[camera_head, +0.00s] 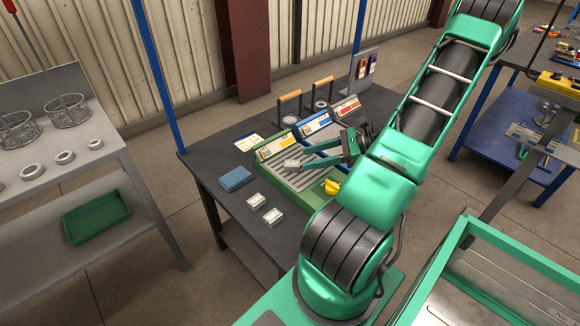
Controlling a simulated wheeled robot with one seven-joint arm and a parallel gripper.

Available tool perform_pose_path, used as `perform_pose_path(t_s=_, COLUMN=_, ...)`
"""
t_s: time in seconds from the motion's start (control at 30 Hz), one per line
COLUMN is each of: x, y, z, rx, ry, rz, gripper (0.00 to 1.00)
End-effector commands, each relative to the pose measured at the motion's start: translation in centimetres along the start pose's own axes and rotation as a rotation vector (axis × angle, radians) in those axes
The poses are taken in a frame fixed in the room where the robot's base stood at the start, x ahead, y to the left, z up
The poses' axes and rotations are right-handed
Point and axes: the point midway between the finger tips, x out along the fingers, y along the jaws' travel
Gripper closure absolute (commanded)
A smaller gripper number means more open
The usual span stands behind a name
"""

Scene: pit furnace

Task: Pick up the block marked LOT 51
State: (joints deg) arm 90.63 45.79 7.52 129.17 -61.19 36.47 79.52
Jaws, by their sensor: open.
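A small white block (291,165) lies on the ribbed green tray (316,191). Two more white blocks, one farther back (256,201) and one nearer (272,216), lie on the dark table left of the tray. Their markings are too small to read, so I cannot tell which one is LOT 51. My gripper (305,160) is over the green tray with its two fingers apart and pointing left. The block on the tray is just beyond the fingertips, and nothing shows between them. I cannot tell the height of the fingers above the tray.
A blue block-like pad (236,179) lies on the table's left part. Blue and red labelled trays stand behind the green one, with wooden-handled tools (290,96) at the back. A yellow object (332,187) is at the tray's right edge.

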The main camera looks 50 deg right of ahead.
Motion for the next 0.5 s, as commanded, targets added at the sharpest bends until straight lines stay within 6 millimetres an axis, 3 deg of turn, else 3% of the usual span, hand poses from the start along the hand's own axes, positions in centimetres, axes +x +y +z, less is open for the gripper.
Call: perform_pose_path(t_s=0.5, x=5.3, y=-0.2, z=-0.4, rx=-0.001, ry=0.000, rz=0.001, gripper=0.51)
